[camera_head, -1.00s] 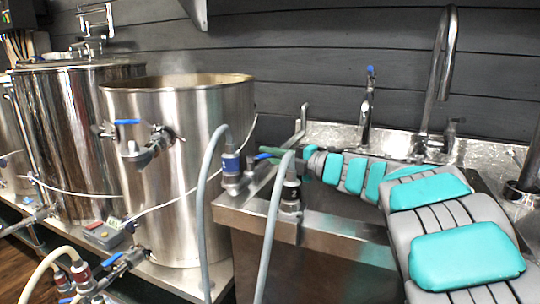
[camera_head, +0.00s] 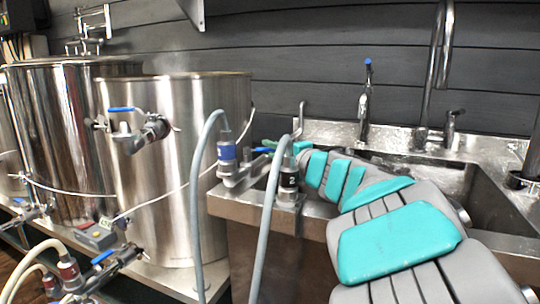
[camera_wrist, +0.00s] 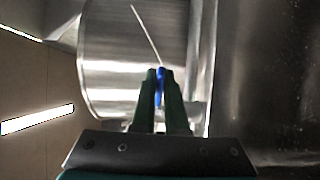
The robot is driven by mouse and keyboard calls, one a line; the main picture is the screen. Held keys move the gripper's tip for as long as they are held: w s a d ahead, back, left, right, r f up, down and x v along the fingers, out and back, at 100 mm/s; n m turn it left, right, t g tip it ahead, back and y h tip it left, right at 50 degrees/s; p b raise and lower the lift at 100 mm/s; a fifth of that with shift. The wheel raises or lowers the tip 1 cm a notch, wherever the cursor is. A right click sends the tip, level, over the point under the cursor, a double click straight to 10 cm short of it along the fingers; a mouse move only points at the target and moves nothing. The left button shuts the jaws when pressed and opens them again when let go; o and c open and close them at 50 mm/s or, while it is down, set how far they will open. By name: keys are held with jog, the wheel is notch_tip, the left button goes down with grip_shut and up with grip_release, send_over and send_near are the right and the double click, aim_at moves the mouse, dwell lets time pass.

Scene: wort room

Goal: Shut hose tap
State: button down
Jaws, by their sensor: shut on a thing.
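A blue tap lever (camera_head: 262,150) shows at the sink's left front corner, between two grey hoses. My gripper (camera_head: 272,146) reaches it from the right, partly hidden behind the right hose. In the wrist view my gripper's two dark green fingers (camera_wrist: 160,75) are closed around the blue lever (camera_wrist: 161,73), whose tip shows between them. The left hose ends in a blue-banded coupling (camera_head: 226,153); the right hose ends in a black coupling marked 2 (camera_head: 289,180). The tap's body is largely hidden, so I cannot tell which coupling the lever belongs to.
A steel sink (camera_head: 340,215) with a tall faucet (camera_head: 437,80) and a smaller blue-topped tap (camera_head: 365,100) lies behind my arm. Steel kettles (camera_head: 185,170) stand left, one with another blue-handled valve (camera_head: 122,109). Hoses hang close in front of my gripper.

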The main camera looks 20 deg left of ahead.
jog(key=shift+f, duration=0.1)
jog(key=c, duration=0.9)
grip_release()
jog(key=shift+c, duration=0.2)
jog(key=shift+p, duration=0.3)
